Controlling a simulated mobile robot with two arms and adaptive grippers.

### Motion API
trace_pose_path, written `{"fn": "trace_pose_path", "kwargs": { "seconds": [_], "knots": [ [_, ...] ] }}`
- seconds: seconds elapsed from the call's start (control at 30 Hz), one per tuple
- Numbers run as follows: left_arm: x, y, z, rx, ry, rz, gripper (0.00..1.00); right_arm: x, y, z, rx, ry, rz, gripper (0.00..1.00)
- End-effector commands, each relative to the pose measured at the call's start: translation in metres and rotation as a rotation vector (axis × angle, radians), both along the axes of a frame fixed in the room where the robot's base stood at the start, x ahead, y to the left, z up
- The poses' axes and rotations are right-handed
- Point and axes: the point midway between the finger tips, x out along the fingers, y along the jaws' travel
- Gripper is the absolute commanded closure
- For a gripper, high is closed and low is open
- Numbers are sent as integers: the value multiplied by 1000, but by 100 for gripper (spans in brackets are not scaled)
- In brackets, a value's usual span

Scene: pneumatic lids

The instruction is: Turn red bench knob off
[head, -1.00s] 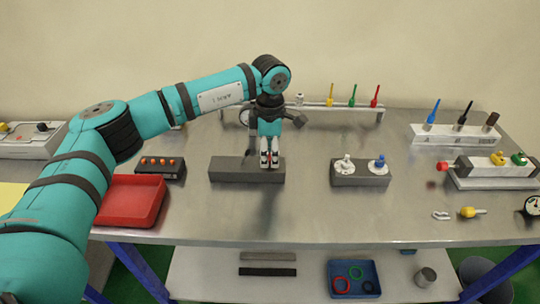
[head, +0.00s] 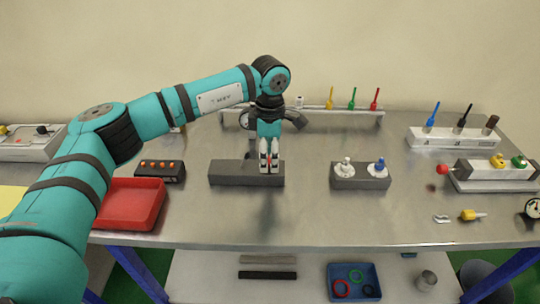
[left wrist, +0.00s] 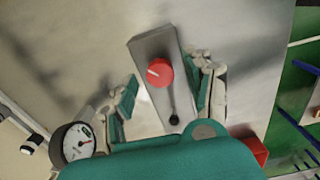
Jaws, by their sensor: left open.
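The red bench knob (left wrist: 160,72) sits on a grey block (left wrist: 152,46) in the left wrist view. The same grey block (head: 230,174) shows in the head view, where the gripper mostly hides the knob. My left gripper (head: 269,164) points down over the block's right end. Its jaws are open, with one finger on each side of the knob in the left wrist view (left wrist: 166,86). I cannot tell whether they touch it. My right gripper is not in view.
A small dark knob (left wrist: 174,119) is on the same block. A red tray (head: 128,207) and a box with orange buttons (head: 158,172) lie to the left. A block with white and blue knobs (head: 360,178) stands to the right. The front middle of the bench is clear.

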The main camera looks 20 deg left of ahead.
Motion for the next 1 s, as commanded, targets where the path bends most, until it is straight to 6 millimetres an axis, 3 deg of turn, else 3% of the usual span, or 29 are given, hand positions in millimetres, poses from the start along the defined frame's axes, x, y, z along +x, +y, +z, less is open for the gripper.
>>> {"fn": "trace_pose_path", "kwargs": {
  "seconds": [0.5, 0.7, 1.0],
  "knots": [
    [1, 0, 98, -1, -5, 0, 48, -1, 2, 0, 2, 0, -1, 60],
    [1, 0, 115, -1, -3, -1, 48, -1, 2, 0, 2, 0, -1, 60],
    [1, 0, 116, -1, -2, -1, 48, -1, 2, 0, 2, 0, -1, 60]
  ]
}}
